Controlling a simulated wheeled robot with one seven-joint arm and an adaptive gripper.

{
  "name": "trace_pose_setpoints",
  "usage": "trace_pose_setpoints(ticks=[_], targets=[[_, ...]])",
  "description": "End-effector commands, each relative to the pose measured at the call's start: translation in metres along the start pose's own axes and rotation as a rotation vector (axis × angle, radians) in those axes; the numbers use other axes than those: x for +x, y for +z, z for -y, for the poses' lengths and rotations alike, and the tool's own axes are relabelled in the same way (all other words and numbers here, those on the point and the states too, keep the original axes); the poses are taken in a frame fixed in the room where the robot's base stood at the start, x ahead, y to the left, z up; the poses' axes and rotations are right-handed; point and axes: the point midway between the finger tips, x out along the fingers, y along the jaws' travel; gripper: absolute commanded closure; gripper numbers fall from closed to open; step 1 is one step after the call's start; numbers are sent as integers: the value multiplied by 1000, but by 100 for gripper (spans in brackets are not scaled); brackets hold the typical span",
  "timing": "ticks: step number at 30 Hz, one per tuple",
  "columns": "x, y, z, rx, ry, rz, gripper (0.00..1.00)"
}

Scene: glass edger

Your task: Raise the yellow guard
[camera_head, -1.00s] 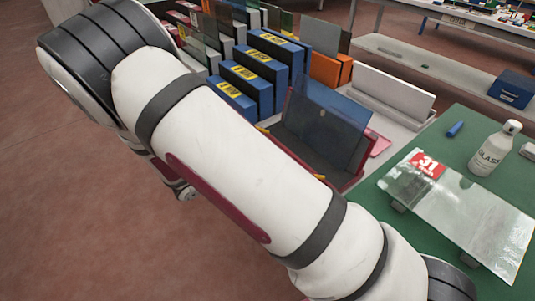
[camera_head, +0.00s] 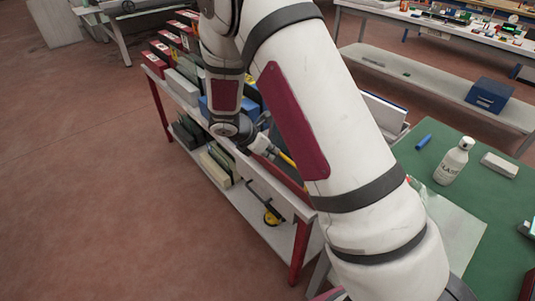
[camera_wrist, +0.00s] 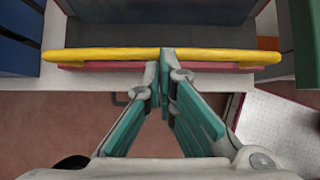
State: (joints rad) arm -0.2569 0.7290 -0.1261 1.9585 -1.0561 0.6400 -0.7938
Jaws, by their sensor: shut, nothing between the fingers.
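The yellow guard (camera_wrist: 105,55) shows in the wrist view as a long horizontal bar with ends bent toward me. It runs along the front of a dark tray with a red front edge (camera_wrist: 90,67). My gripper (camera_wrist: 165,68) is shut and empty, its teal-padded fingers meeting at the middle of the bar. The tips overlap the bar in the picture; I cannot tell whether they press on it. In the head view a short piece of the yellow guard (camera_head: 285,157) shows beside my gripper (camera_head: 264,146); my arm hides most of the rest.
The red-legged shelf unit (camera_head: 297,250) holds boxes and panes above and more on its lower shelf. A green table (camera_head: 495,210) at right bears a white bottle (camera_head: 453,162), a blue marker (camera_head: 424,141) and a glass sheet (camera_head: 455,235). Floor at left is clear.

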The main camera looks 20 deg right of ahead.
Motion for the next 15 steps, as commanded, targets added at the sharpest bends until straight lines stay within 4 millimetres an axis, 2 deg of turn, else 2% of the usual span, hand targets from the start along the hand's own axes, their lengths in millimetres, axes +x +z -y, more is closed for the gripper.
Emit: trace_pose_setpoints(ticks=[15], targets=[[2, 7, 0, 2, -1, 3, 100]])
